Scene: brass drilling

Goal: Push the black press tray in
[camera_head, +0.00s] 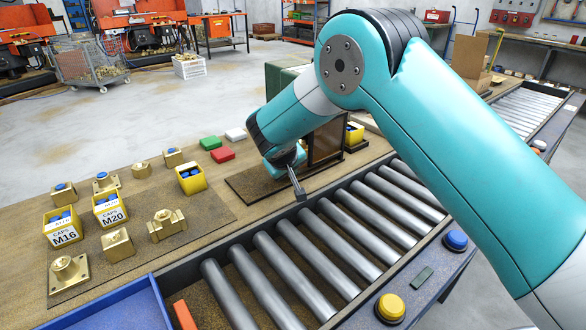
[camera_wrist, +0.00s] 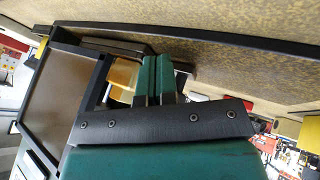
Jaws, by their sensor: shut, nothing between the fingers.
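My gripper (camera_head: 297,183) is low over the bench beside the roller conveyor, at the end of my teal arm. In the wrist view its two green fingers (camera_wrist: 156,65) are together with nothing held between them. A dark-framed upright panel with a brown face (camera_head: 326,140) stands just behind my gripper; a similar dark-framed panel (camera_wrist: 62,95) fills the left of the wrist view. A flat black piece (camera_wrist: 125,46) near the fingertips may be the press tray, with a brass-coloured part (camera_wrist: 123,75) beside it. I cannot tell whether my fingers touch the tray. My arm hides much of the press.
The roller conveyor (camera_head: 310,245) runs along the near side of the bench. Yellow cap boxes (camera_head: 62,228), brass parts (camera_head: 166,224) and red, green and white blocks (camera_head: 222,155) stand to the left. A yellow button (camera_head: 390,308) and a blue button (camera_head: 455,240) line the conveyor's near edge.

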